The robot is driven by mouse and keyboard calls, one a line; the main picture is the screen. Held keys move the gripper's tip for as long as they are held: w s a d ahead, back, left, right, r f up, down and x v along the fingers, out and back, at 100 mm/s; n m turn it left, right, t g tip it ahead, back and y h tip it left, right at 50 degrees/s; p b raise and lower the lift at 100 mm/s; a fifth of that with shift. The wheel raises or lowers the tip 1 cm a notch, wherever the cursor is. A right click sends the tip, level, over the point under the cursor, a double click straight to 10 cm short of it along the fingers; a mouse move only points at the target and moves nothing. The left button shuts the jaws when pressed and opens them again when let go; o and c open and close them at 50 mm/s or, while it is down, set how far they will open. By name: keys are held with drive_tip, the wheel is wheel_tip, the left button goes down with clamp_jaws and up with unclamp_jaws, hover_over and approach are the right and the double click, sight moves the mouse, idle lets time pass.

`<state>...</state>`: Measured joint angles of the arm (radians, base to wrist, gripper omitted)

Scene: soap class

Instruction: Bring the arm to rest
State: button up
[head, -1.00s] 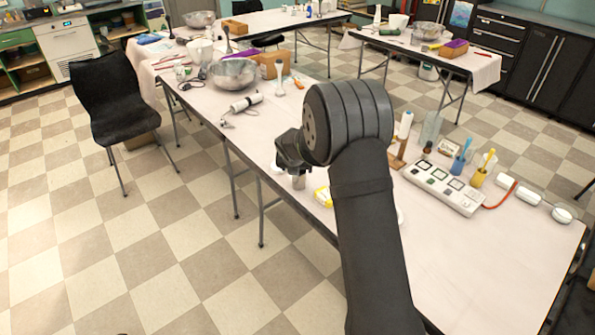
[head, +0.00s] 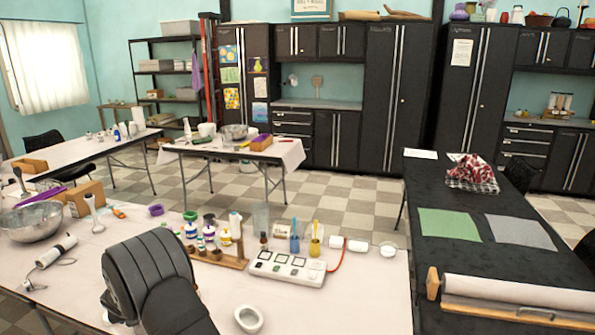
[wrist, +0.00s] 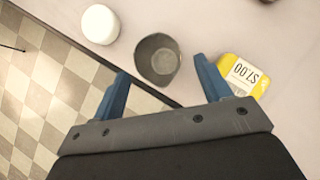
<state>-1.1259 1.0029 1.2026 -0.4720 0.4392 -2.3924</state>
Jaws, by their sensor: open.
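My gripper (wrist: 162,90) is open in the wrist view, with its two blue fingers apart and nothing between them. A grey cup (wrist: 157,59) stands on the table just beyond the fingertips. In the head view my arm rises from the bottom edge, bent over the near table (head: 370,300). My gripper's dark edge (head: 108,308) shows only in part at the left of the arm there, and the fingertips are hidden.
In the head view, a white panel (head: 288,268), a wooden bottle rack (head: 215,258), a white dish (head: 248,319) and a metal bowl (head: 32,222) stand around my arm.

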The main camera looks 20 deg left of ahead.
drive_tip(key=x, duration=0.6)
drive_tip(key=shift+f, duration=0.15)
drive_tip(key=shift+s+d+r, duration=0.1)
drive_tip(key=shift+r, duration=0.2)
